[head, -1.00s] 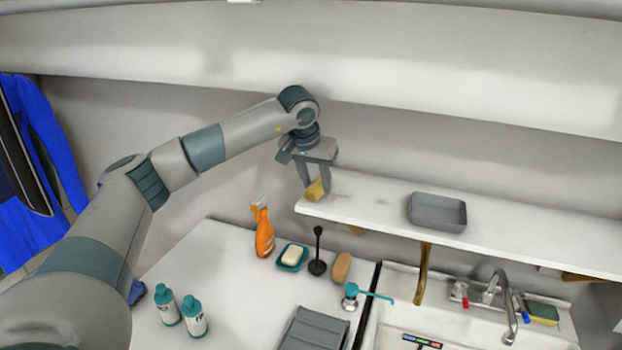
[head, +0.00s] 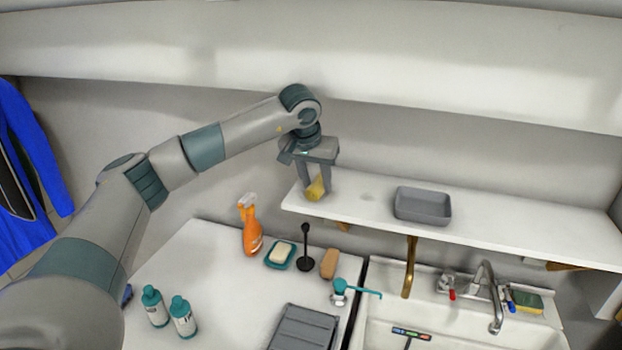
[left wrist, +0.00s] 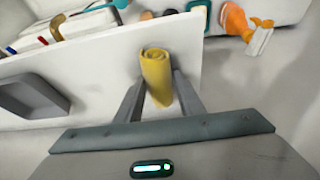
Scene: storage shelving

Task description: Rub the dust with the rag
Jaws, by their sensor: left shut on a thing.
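A rolled yellow rag (head: 316,188) is held between the fingers of my left gripper (head: 314,184), at the left end of the white wall shelf (head: 480,222). In the left wrist view the rag (left wrist: 157,72) shows as a yellow roll pinched between the two fingers, over the white shelf surface. The rag's lower end looks at or just above the shelf; contact is hard to tell. A faint grey dust spot (head: 367,197) lies on the shelf to the right of the rag. My right gripper is in neither view.
A grey tray (head: 423,205) stands on the shelf right of the dust. Below are an orange spray bottle (head: 250,228), a soap dish (head: 279,254), two bottles (head: 168,312) and a sink faucet (head: 490,290). The shelf between rag and tray is otherwise clear.

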